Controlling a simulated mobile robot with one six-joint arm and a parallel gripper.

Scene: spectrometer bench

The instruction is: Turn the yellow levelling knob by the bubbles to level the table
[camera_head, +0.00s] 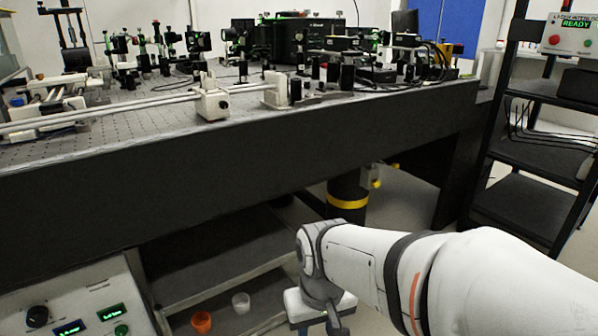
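A small yellow knob (376,183) sticks out to the right of a black cylindrical leg (347,190) under the optical table (250,135). The leg carries a yellow band. A second small yellow part (395,165) shows just above and to the right of the knob. I cannot make out any bubble levels. My white arm comes in from the lower right. My gripper (318,318) points down at the bottom edge, below and left of the knob and apart from it. Its fingertips are cut off by the frame, so its opening is hidden.
An orange cup (201,322) and a white cup (241,303) stand on a low shelf left of my gripper. A control box (75,300) with green displays is at lower left. A black rack (530,160) stands at right. Optics crowd the table top.

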